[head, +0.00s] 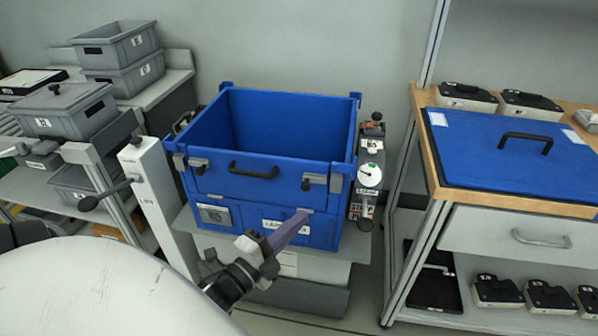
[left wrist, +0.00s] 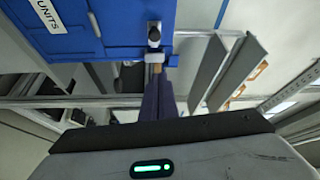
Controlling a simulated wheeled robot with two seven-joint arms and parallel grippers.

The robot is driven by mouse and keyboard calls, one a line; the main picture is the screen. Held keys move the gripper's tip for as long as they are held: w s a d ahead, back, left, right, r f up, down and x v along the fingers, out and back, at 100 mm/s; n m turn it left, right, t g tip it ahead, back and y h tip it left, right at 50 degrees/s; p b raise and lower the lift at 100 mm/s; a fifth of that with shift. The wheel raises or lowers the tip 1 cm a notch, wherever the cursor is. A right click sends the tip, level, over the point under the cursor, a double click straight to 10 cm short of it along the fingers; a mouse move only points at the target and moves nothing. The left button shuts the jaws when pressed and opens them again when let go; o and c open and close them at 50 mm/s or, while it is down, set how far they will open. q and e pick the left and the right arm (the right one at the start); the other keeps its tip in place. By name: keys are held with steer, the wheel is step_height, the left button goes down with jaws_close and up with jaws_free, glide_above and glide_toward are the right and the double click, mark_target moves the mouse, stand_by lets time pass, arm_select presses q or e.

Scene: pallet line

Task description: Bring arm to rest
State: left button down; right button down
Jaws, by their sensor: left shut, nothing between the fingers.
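My left gripper (head: 289,230) shows in the head view in front of the blue crate (head: 210,180), low at its front face. Its purple-grey fingers are shut with nothing between them. My right gripper is in neither view.
A blue lid (head: 490,160) with a black handle lies on the wooden bench at right. Grey bins (head: 118,48) stand on the left shelf. A white post with a black lever (head: 150,190) stands left of the crate. A round gauge (head: 369,176) is at its right.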

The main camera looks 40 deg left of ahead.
arm_select(q)
steer(key=s+d+f+n+g+h, duration=0.1)
steer(key=s+d+f+n+g, duration=0.4)
steer(key=d+f, duration=0.4)
steer(key=s+d+f+n+g+h, duration=0.2)
steer(key=s+d+f+n+g, duration=0.3)
steer(key=s+d+f+n, duration=0.3)
step_height(320, 180, down, 3)
steer(key=shift+s+d+r+n+h, duration=0.1)
steer(key=shift+s+d+n+h, duration=0.2)
steer(key=shift+s+d, duration=0.5)
steer(key=shift+a, duration=0.1)
